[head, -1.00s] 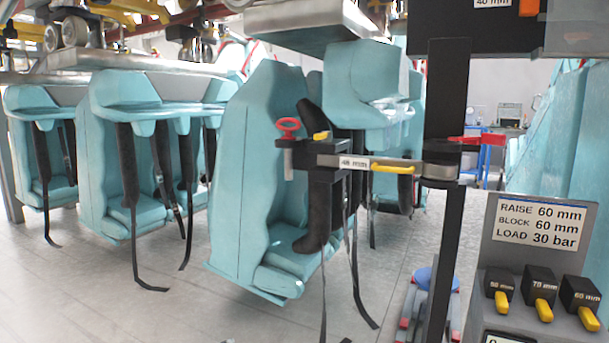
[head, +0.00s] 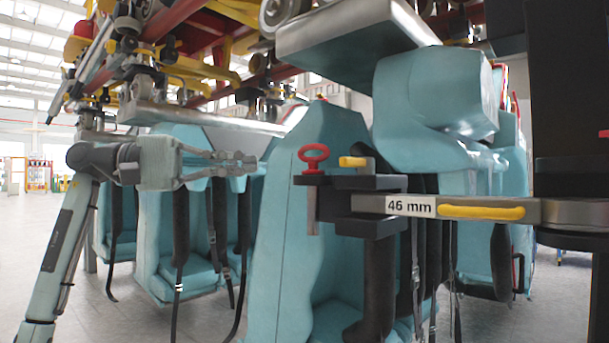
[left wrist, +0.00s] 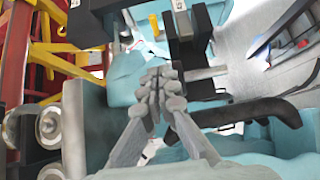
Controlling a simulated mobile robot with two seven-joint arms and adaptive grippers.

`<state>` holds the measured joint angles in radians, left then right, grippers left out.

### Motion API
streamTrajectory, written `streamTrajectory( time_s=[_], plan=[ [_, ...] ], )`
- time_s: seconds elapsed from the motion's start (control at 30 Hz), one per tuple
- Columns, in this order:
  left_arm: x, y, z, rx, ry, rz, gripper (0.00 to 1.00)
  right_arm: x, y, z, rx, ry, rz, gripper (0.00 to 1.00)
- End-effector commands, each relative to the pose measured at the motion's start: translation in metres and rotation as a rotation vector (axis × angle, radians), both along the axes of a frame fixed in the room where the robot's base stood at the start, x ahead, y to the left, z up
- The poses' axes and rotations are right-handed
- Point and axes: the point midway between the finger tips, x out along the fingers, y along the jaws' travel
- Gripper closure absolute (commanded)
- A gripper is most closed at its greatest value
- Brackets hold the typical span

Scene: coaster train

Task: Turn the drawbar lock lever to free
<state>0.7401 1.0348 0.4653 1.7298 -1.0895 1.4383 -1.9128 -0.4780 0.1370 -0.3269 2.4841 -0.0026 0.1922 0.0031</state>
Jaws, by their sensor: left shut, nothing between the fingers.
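A grey bar labelled 46 mm (head: 365,203) reaches left from a dark post (head: 565,130) in the head view. A long yellow handle (head: 482,212) lies along its front. A black block (head: 345,183) at its left end carries a small yellow lever (head: 352,162) and a red ring-topped pin (head: 313,157). I cannot tell for sure which is the drawbar lock lever. My left gripper (head: 252,162) is shut and empty, left of the block and apart from it in the picture. Its closed fingers (left wrist: 158,85) also show in the left wrist view. My right gripper is out of view.
Teal seats (head: 285,230) with dark straps hang behind and below the bar. A grey metal plate (head: 355,45) and red and yellow framework (head: 205,45) are overhead. Open floor (head: 30,230) lies at the far left.

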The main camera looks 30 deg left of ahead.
Motion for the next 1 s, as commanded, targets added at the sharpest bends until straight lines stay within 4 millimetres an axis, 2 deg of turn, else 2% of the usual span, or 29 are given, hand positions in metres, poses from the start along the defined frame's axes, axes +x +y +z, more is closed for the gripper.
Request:
streamTrajectory(
  time_s=[0.17, 0.5, 0.73, 1.0],
  plan=[
    [0.016, -0.023, 0.002, -0.001, 0.002, -0.006, 1.00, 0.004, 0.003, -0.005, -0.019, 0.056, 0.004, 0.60],
    [0.059, -0.081, 0.002, -0.006, 0.002, -0.008, 1.00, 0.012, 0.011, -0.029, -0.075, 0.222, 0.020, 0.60],
    [0.053, -0.110, 0.000, -0.005, 0.003, -0.007, 1.00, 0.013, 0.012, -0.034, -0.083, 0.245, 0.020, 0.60],
    [0.052, -0.117, 0.000, -0.007, 0.004, -0.004, 1.00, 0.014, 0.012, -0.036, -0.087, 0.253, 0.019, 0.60]
  ],
)
